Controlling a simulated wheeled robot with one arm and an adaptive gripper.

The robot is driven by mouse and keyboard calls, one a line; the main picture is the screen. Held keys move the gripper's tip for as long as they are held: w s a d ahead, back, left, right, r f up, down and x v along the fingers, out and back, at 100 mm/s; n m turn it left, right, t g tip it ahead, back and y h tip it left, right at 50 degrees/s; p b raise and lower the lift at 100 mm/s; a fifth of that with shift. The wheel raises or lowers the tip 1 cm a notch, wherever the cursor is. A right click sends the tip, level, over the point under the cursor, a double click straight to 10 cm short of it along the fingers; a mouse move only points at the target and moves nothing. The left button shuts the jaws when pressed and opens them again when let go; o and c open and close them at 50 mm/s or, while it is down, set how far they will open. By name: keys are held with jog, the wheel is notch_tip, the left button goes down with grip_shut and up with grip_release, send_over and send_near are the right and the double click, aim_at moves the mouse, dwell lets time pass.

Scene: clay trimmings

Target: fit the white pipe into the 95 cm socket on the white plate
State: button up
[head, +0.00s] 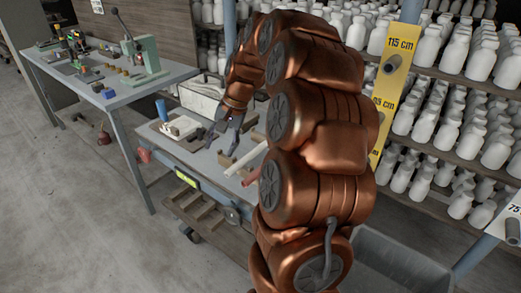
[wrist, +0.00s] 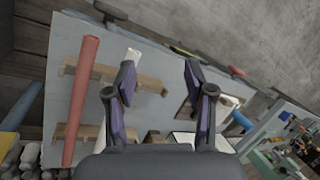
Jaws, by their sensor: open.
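The white pipe (head: 246,159) lies across wooden rests on the grey bench top. In the wrist view its end (wrist: 133,55) shows beside my left finger, which hides part of it. My gripper (head: 223,137) is open and empty above the bench, left of the pipe in the head view. In the wrist view the fingers (wrist: 160,72) are apart with nothing between them. A white plate (head: 513,212) at the right edge has a dark socket and a cut-off label starting "75". A "95 cm" socket on a white plate is not seen.
A red pipe (wrist: 80,100) lies beside the white one. A yellow plate (head: 393,62) has a "115 cm" socket and a partly hidden lower label. Shelves of white bottles (head: 430,130) stand behind. Another bench (head: 120,92) with a green press is at left.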

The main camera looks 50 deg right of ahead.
aim_at(262, 146)
jog(key=d+m, duration=0.1)
jog(key=d, duration=0.3)
jog(key=d+f+m, duration=0.1)
jog(key=d, duration=0.3)
jog(key=d+f+m+t, duration=0.1)
jog(key=d, duration=0.2)
jog(key=shift+w+d, duration=0.4)
jog(key=d+f+m, duration=0.1)
jog(key=d, duration=0.1)
jog(key=d+f, duration=0.2)
jog(key=d, duration=0.1)
jog(key=d+f+m+t+h, duration=0.1)
jog(key=d+f, duration=0.1)
jog(key=shift+s+d+f+m, duration=0.1)
jog(key=shift+s+d+m, duration=0.1)
jog(key=shift+s+m, duration=0.15)
jog(key=shift+p+x, duration=0.4)
jog(key=shift+x, duration=1.55)
jog(key=shift+s, duration=0.15)
jog(key=shift+c, duration=0.3)
grip_shut()
